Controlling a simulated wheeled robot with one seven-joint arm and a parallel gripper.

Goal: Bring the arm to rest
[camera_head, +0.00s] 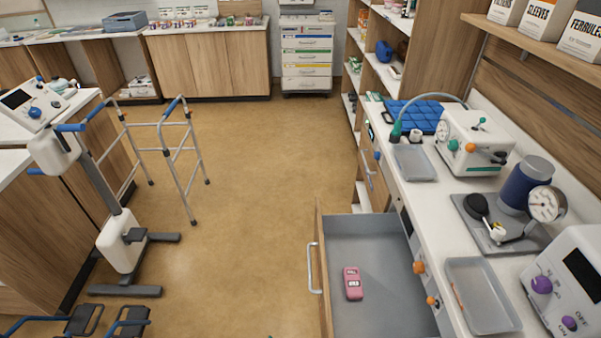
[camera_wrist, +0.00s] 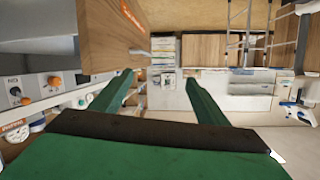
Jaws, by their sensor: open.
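My gripper (camera_wrist: 160,95) shows in the wrist view as two green fingers set apart, with nothing between them. My gripper and arm do not show in the head view. There, the open drawer (camera_head: 375,240) stands pulled out from the right-hand counter, with a pink device (camera_head: 353,283) lying in it.
The right-hand counter (camera_head: 420,205) carries a tray (camera_head: 482,295), a blood pressure gauge (camera_head: 546,204) and white machines (camera_head: 474,140). A walking frame (camera_head: 180,150) and a wheeled stand (camera_head: 118,235) are at left. The floor (camera_head: 255,180) between is clear.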

